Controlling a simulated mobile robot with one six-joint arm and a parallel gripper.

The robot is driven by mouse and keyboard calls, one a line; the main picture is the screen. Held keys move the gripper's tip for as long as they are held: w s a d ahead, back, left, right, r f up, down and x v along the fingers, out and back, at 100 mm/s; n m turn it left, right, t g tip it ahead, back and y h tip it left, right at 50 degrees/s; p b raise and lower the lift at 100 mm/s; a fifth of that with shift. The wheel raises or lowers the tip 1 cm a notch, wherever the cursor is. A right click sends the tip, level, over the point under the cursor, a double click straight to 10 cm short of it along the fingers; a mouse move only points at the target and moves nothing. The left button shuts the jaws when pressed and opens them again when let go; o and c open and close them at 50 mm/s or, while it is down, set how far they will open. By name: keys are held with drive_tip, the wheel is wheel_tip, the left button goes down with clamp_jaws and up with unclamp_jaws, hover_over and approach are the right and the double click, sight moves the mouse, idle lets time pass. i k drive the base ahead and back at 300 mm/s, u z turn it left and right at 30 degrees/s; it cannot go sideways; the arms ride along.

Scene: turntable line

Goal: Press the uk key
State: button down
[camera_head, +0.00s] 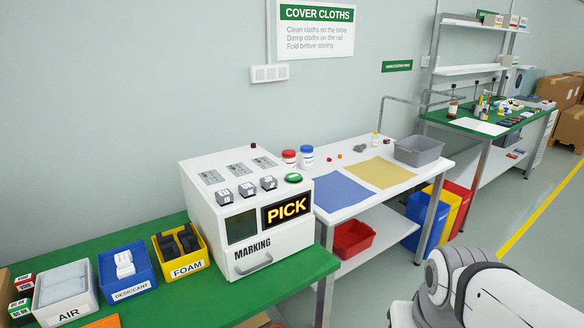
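A white marking machine (262,238) stands on the green bench. Three grey plates (238,169) lie behind the keys. A green button (293,178) is at the right. The display (287,208) reads PICK. My arm shows at the lower right, apart from the machine; my gripper is not in view.
Bins labelled AIR (66,292), DESICCANT (127,274) and FOAM (181,254) stand left of the machine. A white table (352,207) with blue and yellow cloths and a grey tub (418,150) is at the right. The space above the keys is clear.

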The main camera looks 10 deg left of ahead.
sight(247, 189)
drive_tip(key=u, duration=0.15)
drive_tip(key=i, duration=1.2)
drive_tip(key=u, duration=0.7)
drive_tip(key=k, duration=0.85)
drive_tip(key=u, duration=0.1)
drive_tip(key=i, duration=0.9)
drive_tip(key=z, duration=0.1)
